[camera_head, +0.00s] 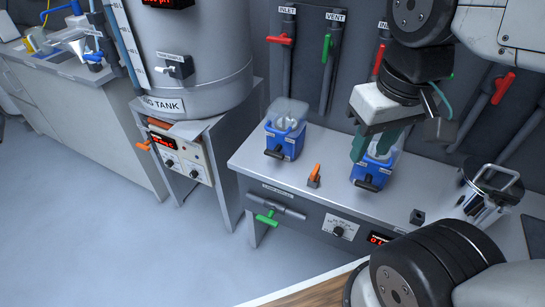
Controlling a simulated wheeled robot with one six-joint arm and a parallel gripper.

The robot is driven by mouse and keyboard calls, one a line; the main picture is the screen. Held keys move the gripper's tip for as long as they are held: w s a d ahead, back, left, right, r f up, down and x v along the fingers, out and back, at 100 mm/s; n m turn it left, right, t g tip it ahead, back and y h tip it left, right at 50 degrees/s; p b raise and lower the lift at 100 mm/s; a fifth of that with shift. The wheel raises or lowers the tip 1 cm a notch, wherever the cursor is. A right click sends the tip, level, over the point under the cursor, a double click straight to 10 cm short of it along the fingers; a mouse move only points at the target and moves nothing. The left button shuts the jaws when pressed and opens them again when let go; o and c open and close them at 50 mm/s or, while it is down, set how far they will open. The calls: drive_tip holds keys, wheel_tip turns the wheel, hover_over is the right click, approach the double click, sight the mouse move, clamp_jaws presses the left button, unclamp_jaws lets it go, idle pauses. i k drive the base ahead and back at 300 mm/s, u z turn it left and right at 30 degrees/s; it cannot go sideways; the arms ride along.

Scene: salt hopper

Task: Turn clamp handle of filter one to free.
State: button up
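Two blue filter housings with clear tops stand on the grey bench. The left housing (285,140) has a black clamp handle (274,153) at its front. The right housing (374,168) also has a black clamp handle (368,184) at its front. I cannot read a label telling which is filter one. My gripper (377,152) hangs down at the right housing, with its teal fingers apart and partly covering the clear top. Nothing shows held between them, and I cannot tell whether they touch the housing. Both black handles are in view, clear of the fingers.
An orange-handled valve (314,176) stands between the housings. A metal canister (490,195) stands at the bench's right. Pipes with red and green levers line the back wall. A large tank (190,60) is at left; floor (130,245) is clear in front.

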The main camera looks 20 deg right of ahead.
sight(275, 153)
drive_tip(key=u, duration=0.05)
drive_tip(key=k, duration=0.5)
drive_tip(key=u, duration=1.15)
drive_tip(key=i, duration=0.75)
drive_tip(key=z, duration=2.05)
